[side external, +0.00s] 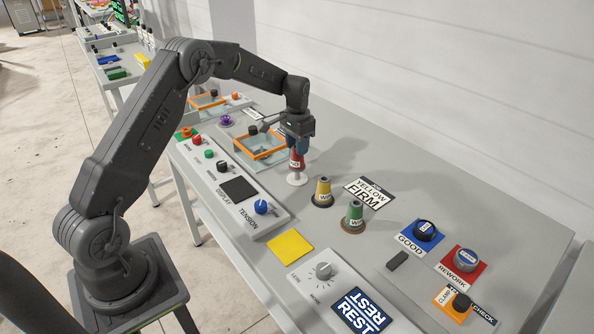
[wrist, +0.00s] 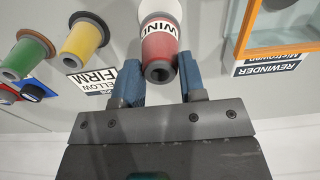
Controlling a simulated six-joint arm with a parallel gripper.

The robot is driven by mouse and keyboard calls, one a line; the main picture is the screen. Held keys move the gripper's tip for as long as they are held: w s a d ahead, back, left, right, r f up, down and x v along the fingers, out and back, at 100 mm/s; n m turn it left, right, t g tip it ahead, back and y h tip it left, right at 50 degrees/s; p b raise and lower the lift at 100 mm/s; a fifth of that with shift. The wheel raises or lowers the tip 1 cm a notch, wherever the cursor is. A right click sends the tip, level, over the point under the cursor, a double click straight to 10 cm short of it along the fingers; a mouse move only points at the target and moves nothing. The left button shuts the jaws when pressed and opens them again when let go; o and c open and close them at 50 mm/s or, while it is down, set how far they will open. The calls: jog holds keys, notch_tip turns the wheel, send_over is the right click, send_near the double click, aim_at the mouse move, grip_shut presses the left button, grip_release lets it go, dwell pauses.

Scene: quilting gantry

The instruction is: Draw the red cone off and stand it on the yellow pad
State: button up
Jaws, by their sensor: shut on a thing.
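The red cone (side external: 296,160) has a white label and is upright on or just above a white round-based stand (side external: 297,180); I cannot tell whether they touch. My gripper (side external: 299,146) points down from above and is shut on the cone's upper part. In the wrist view, the blue fingers of my gripper (wrist: 158,66) flank the red cone (wrist: 158,48), whose narrow end with a dark hole faces the camera. The yellow pad (side external: 290,247) is a flat bare square near the table's front edge, below the cone in the side view.
A yellow cone (side external: 322,191) and a green cone (side external: 353,216) stand right of the white stand. An orange-framed box (side external: 260,146) is close on the left. The tension panel (side external: 237,187) and a knob box (side external: 324,272) flank the pad. Buttons (side external: 424,231) lie further right.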

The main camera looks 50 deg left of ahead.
jog(key=shift+r, duration=1)
jog(key=shift+s+d+r, duration=0.15)
jog(key=shift+s+r, duration=0.1)
jog(key=shift+s, duration=0.1)
jog(key=s+d+r, duration=0.2)
jog(key=s+d, duration=0.2)
jog(key=s, duration=0.7)
jog(key=s+d+r, duration=0.2)
jog(key=s+d, duration=0.3)
jog(key=s, duration=0.5)
jog(key=shift+w+d+f, duration=0.7)
jog(key=shift+d+f, duration=1)
jog(key=shift+f, duration=0.05)
jog(key=shift+w+d+f, duration=0.7)
jog(key=shift+d+f, duration=1)
jog(key=shift+f, duration=0.1)
jog(key=shift+w+d+f, duration=0.7)
jog(key=shift+d+f, duration=1)
jog(key=shift+f, duration=0.05)
jog(key=shift+f, duration=0.1)
